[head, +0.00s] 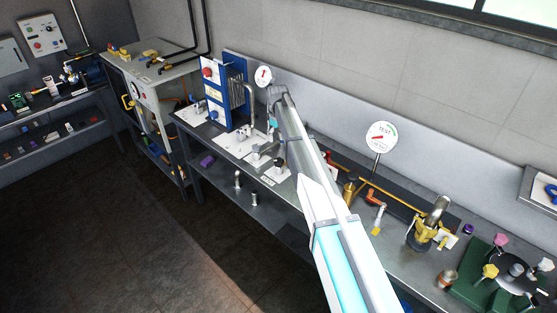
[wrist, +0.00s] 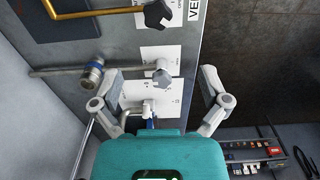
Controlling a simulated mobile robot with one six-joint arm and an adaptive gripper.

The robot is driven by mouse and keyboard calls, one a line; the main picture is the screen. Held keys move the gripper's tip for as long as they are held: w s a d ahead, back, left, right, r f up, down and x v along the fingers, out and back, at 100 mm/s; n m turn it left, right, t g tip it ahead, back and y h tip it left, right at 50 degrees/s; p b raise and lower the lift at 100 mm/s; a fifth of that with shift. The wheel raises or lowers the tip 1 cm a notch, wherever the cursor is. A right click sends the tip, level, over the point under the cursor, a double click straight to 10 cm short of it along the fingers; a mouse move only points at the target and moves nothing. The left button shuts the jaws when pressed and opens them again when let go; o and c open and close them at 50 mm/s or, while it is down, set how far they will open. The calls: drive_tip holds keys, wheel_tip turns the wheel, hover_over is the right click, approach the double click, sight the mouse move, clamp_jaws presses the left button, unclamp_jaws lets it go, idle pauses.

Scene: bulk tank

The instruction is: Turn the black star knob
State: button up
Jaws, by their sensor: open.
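The black star knob (wrist: 158,14) shows at the top of the wrist view, on a white plate with printed marks on the grey bench top. In the head view my gripper (head: 270,133) is small and partly hidden by my own arm, above the bench.
A grey knob (wrist: 163,72) on its own white plate shows between my fingertips. A yellow pipe (wrist: 95,12) runs at top left. A round gauge (head: 381,137) stands at right. Open floor (head: 130,235) lies in front.

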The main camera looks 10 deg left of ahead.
sight(279, 160)
drive_tip(key=f+b, duration=1.3)
drive_tip(key=b, duration=0.1)
drive_tip(key=shift+w+d+f, duration=0.1)
drive_tip(key=shift+d+f, duration=0.2)
drive_tip(key=shift+f, duration=0.1)
idle(0.5)
drive_tip(key=shift+c, duration=0.2)
